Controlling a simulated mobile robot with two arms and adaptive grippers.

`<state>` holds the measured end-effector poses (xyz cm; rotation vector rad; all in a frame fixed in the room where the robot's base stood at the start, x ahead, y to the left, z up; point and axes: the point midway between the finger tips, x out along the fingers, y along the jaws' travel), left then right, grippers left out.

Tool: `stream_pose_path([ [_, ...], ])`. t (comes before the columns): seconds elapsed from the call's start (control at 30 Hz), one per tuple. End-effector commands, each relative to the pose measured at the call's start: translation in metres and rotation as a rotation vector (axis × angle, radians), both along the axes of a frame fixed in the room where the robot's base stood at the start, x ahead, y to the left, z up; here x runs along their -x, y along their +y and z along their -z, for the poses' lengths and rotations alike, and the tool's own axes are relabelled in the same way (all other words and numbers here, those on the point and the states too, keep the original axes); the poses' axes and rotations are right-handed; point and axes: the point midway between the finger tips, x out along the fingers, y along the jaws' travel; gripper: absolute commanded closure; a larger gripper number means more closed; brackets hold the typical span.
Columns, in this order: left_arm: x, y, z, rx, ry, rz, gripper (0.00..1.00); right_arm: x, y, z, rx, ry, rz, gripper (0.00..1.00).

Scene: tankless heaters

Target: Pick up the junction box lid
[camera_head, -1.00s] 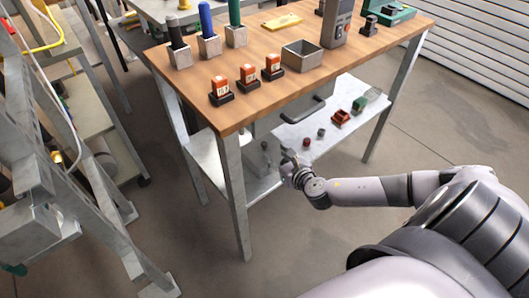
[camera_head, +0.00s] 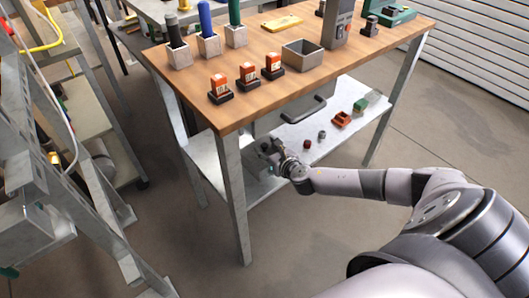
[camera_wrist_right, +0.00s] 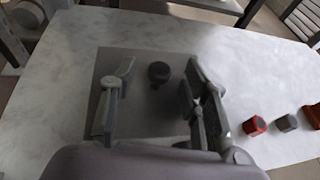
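The junction box lid appears to be the flat grey square plate with a dark round knob (camera_wrist_right: 158,73), lying on the lower shelf; the plate's grey surface (camera_wrist_right: 150,118) shows in the right wrist view. My right gripper (camera_wrist_right: 160,70) is open, with one finger on each side of the knob in that view. I cannot tell whether the fingertips are down at knob height. Nothing is held. In the head view my right gripper (camera_head: 270,152) reaches under the tabletop and hides most of the lid. My left gripper is not in view.
An open grey box (camera_head: 302,54) stands on the wooden tabletop (camera_head: 225,118), above my right gripper. A drawer handle (camera_head: 304,110) hangs under it. Red and grey small parts (camera_wrist_right: 254,126) lie right of the lid on the shelf (camera_wrist_right: 60,95). A table leg (camera_head: 233,190) stands nearby.

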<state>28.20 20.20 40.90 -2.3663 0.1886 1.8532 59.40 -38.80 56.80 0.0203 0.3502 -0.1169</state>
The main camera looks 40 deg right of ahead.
Motion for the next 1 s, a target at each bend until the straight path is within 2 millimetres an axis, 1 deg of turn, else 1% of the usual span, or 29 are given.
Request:
stream_pose_path([
  [0.03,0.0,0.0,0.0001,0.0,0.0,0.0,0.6,0.0002,-0.0001,-0.0001,0.0,0.0,0.0,0.62],
  [0.07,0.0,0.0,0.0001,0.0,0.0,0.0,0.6,0.0002,-0.0001,0.0,0.0,0.0,0.0,0.65],
  [0.6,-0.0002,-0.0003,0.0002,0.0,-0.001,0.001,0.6,0.0004,-0.0003,0.0001,0.0,0.0,0.001,1.0],
  [1.0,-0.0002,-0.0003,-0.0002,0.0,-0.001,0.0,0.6,0.0001,-0.0006,-0.0008,0.0,0.0,0.001,1.0],
])
